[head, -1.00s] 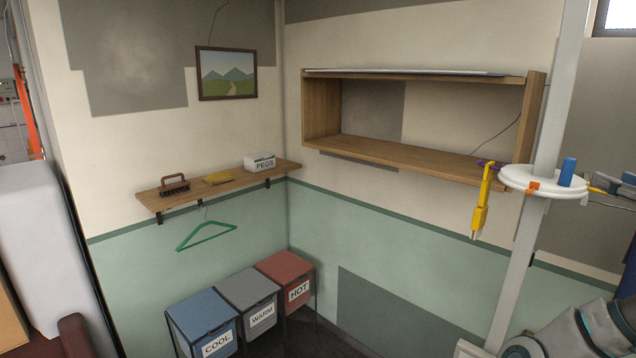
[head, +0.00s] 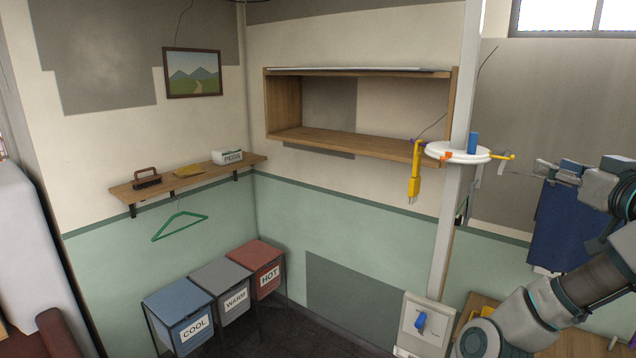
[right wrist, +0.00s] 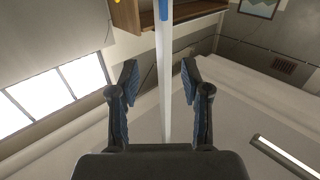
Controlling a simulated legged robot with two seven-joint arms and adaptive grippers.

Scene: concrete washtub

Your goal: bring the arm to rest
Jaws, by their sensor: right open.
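My right gripper (head: 552,170) shows at the right of the head view, with its arm bent below and behind it. It points left, toward the white round disc (head: 458,153) on the pale post (head: 447,230), with a gap between them. In the right wrist view its two fingers (right wrist: 160,85) are spread apart with nothing between them. The post shows beyond the fingers there. My left gripper is not in view.
A yellow clip (head: 413,185) hangs at the disc's left edge, and a blue peg (head: 472,142) stands on it. A dark blue cloth (head: 562,228) hangs behind my right arm. A wooden shelf (head: 350,143) is on the wall. Lidded bins (head: 222,290) stand at lower left.

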